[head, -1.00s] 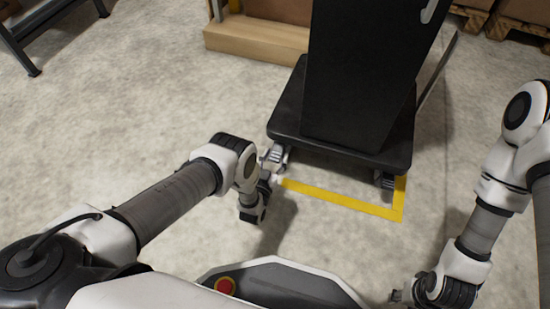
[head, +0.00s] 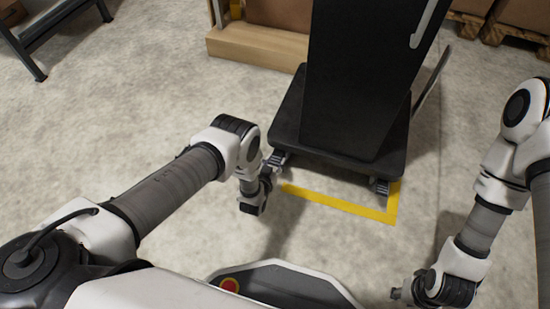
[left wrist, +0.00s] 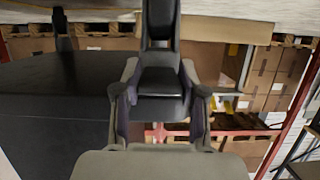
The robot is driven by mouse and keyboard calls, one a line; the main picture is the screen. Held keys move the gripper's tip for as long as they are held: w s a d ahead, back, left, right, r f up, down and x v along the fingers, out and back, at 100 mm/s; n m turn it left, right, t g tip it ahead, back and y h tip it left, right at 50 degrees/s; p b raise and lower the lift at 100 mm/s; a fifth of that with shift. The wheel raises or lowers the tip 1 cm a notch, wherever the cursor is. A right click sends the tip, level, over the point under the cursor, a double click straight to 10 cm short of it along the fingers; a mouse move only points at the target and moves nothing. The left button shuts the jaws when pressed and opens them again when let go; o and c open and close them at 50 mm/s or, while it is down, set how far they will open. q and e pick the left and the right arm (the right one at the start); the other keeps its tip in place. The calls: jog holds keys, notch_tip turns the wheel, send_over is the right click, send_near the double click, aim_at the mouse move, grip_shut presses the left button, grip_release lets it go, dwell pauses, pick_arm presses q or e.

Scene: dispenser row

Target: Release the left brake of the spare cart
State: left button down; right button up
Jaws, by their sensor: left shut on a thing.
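The spare cart is a dark platform (head: 290,118) with a tall black body (head: 355,80) on it. Its left front caster (head: 279,159) and right front caster (head: 380,187) show under the near edge. My left gripper (head: 267,171) is low at the left front caster, shut on a small part there. The brake pedal itself is too small and hidden to make out in the head view. In the left wrist view a dark piece (left wrist: 160,80) lies between the finger linkages. My right gripper (head: 397,294) hangs at the lower right, away from the cart; its fingers are too small to read.
Yellow floor tape (head: 345,206) runs in front of the cart. A dark metal frame (head: 50,30) is at the upper left. The floor on the left is clear.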

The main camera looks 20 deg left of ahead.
pick_arm(q)
jog(key=shift+r+g+p, duration=0.7)
jog(key=shift+g+p, duration=0.25)
jog(key=shift+g, duration=0.35)
jog(key=c, duration=0.6)
grip_release()
jog(key=shift+c, duration=0.2)
jog(key=v, duration=1.1)
jog(key=shift+s+r, duration=0.3)
jog(key=shift+r, duration=0.05)
